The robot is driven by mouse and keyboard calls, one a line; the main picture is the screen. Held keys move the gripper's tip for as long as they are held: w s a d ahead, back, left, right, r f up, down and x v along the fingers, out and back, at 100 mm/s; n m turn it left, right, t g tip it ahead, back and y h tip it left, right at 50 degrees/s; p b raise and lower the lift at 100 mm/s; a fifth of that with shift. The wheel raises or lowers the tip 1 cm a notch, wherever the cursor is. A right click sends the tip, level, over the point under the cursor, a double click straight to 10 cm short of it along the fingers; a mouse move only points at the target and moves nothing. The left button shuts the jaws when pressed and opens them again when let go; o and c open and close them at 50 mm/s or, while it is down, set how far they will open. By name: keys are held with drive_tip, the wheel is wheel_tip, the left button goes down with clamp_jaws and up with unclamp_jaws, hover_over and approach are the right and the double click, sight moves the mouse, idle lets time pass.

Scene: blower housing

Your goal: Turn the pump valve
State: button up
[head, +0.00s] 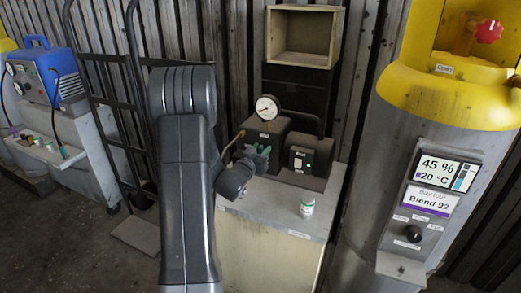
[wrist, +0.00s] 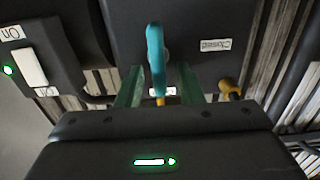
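The pump (head: 266,140) is a dark box with a round white gauge (head: 267,107), standing on a pale cabinet in the head view. Its valve has a teal lever handle (wrist: 155,55), seen in the wrist view with an orange part at its lower end. A label reading "Closed" (wrist: 215,45) is to the right of the handle. My gripper (wrist: 158,88) is open, its two green fingers on either side of the handle, with a gap to the right finger. Contact with the left finger cannot be told. In the head view my gripper (head: 257,155) is at the pump's front, partly hiding it.
A switch box (head: 301,158) with a green light stands right of the pump. A small white container (head: 307,206) is on the cabinet top (head: 270,205). A large tank (head: 430,130) with a display is at right. A hand truck (head: 105,90) and blue machine (head: 45,75) are left.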

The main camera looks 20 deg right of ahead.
drive_tip(key=shift+w+d, duration=0.1)
clamp_jaws()
drive_tip(key=shift+f+b, duration=0.1)
drive_tip(key=shift+b, duration=0.35)
drive_tip(key=m+b, duration=0.1)
drive_tip(key=b, duration=0.2)
drive_tip(key=shift+d+f+m, duration=0.1)
drive_tip(key=shift+f+m, duration=0.1)
drive_tip(key=shift+m, duration=0.2)
drive_tip(key=m+b, duration=0.5)
drive_tip(key=b, duration=0.1)
drive_tip(key=s+f+m+b, duration=0.1)
drive_tip(key=m+b, duration=0.4)
drive_tip(key=b, duration=0.1)
drive_tip(key=d+m+b, duration=0.1)
drive_tip(key=m+b, duration=0.5)
drive_tip(key=shift+s+f, duration=0.25)
drive_tip(key=shift+s, duration=0.05)
drive_tip(key=shift+b, duration=0.3)
